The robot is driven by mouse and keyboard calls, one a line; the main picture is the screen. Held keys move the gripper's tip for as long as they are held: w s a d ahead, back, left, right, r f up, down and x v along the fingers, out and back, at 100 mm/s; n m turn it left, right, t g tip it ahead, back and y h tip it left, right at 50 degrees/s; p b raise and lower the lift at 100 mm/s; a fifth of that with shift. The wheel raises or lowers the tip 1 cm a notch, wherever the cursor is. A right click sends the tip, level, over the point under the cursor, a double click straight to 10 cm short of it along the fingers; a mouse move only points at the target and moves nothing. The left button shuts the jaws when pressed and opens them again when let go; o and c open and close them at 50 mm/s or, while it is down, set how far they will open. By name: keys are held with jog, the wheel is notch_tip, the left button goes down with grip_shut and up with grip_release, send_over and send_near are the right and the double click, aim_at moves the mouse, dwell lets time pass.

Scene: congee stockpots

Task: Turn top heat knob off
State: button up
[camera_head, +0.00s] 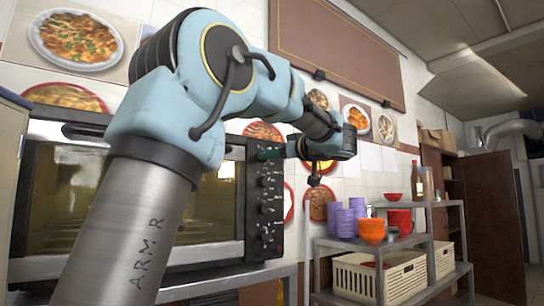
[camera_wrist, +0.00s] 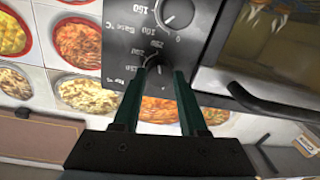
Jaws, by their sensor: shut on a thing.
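The black control panel (camera_head: 265,212) of the steel oven carries a column of knobs. It shows upside down in the wrist view (camera_wrist: 128,35), with temperature marks around the dials. My gripper (camera_head: 270,153) is at the panel's upper end. In the wrist view its two green fingers (camera_wrist: 160,74) close around the top heat knob (camera_wrist: 155,62), which is mostly hidden between the fingertips. The knob's pointer angle cannot be read clearly. The base heat knob (camera_wrist: 178,13) lies just beyond, apart from the fingers.
The oven door (camera_head: 75,195) with its glass is beside the panel, and its handle (camera_wrist: 258,103) juts out near the fingers in the wrist view. A steel rack (camera_head: 420,240) with purple bowls (camera_head: 345,221) and orange bowls (camera_head: 371,230) stands at right. Food pictures cover the wall.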

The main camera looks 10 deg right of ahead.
grip_shut()
jog(key=shift+a+n+t+h+b, duration=0.15)
jog(key=shift+n+h+b, duration=0.2)
jog(key=shift+n+b, duration=5.9)
jog(key=shift+d+n+t+h+b, duration=0.25)
jog(key=shift+n+b, duration=3.15)
jog(key=shift+n, duration=5.65)
jog(key=shift+a+h, duration=0.25)
jog(key=shift+h, duration=0.05)
